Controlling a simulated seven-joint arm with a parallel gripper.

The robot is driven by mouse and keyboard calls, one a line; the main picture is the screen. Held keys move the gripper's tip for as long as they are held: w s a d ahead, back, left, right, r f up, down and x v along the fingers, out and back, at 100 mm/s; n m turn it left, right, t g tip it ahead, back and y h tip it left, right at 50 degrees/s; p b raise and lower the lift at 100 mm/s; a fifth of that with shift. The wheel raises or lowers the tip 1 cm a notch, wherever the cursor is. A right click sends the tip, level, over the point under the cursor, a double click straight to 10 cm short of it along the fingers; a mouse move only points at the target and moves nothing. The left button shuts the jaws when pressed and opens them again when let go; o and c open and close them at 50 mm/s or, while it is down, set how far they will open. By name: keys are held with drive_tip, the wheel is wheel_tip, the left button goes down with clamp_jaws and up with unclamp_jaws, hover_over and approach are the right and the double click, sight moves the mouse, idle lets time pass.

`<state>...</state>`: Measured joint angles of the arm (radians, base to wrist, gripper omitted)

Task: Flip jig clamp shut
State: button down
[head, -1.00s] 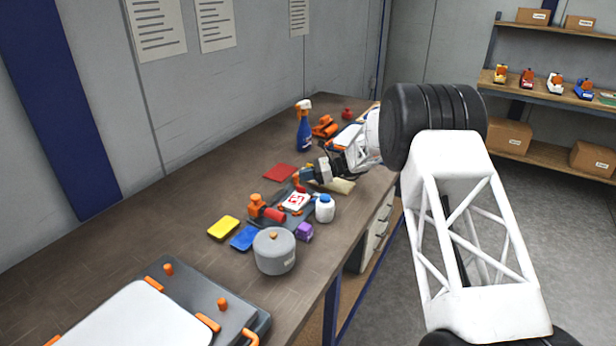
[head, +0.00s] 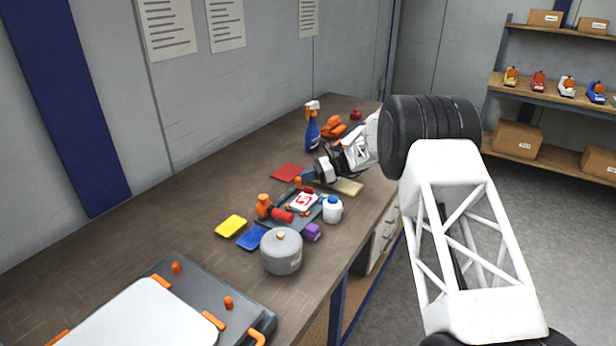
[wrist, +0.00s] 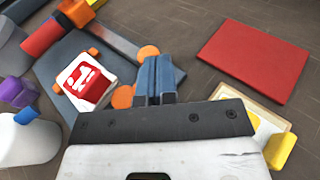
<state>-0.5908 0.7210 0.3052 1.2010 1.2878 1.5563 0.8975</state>
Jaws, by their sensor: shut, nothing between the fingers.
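The jig is a dark grey plate (head: 308,219) on the bench, and it also shows in the wrist view (wrist: 52,66). A white sign piece with a red mark (head: 303,202) lies on it, also in the wrist view (wrist: 84,82), with orange pegs around it. The clamp has an orange body (head: 264,204) and a red cylindrical handle (head: 283,216); the handle shows at upper left in the wrist view (wrist: 41,38). A grey bar (wrist: 108,32) runs along the plate's far side. My gripper (head: 306,176) is shut and empty, its blue-grey fingers (wrist: 157,70) beside the plate's right edge.
A grey pot (head: 281,254), white bottle (head: 333,210), purple block (head: 312,232), blue pad (head: 251,238) and yellow sponge (head: 231,225) crowd the near side. A red pad (wrist: 259,60) lies right of my fingers. A blue spray bottle (head: 312,128) stands farther back.

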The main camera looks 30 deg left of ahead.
drive_tip(key=shift+s+a, duration=0.15)
idle(0.3)
drive_tip(key=shift+v, duration=4.1)
